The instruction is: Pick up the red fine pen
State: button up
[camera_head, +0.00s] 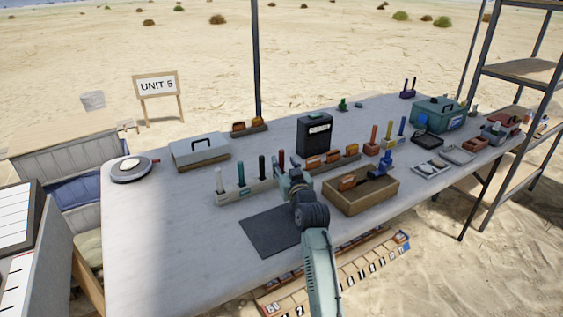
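A slim red pen (281,158) stands upright at the right end of a pale holder (235,194), near the middle of the table. A white, a green and a dark pen stand to its left in the same row. My gripper (283,178) is at the right end of the holder, right beside the red pen in the picture. My gripper and wrist hide the lower part of the red pen. The fingers are small and partly hidden by my arm, so I cannot tell whether they touch the pen or are open or shut.
A dark mat (268,232) lies in front of the holder. A brown wooden box (362,197) stands right of my wrist. A black container (314,137) and a rack of orange-brown pieces (333,161) stand behind. The table's left part (150,220) is mostly clear.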

aim_at(282, 159)
jog(key=p+x, duration=0.1)
jog(key=x, duration=0.3)
jog(key=shift+w, duration=0.15)
jog(key=shift+c, duration=0.3)
grip_shut()
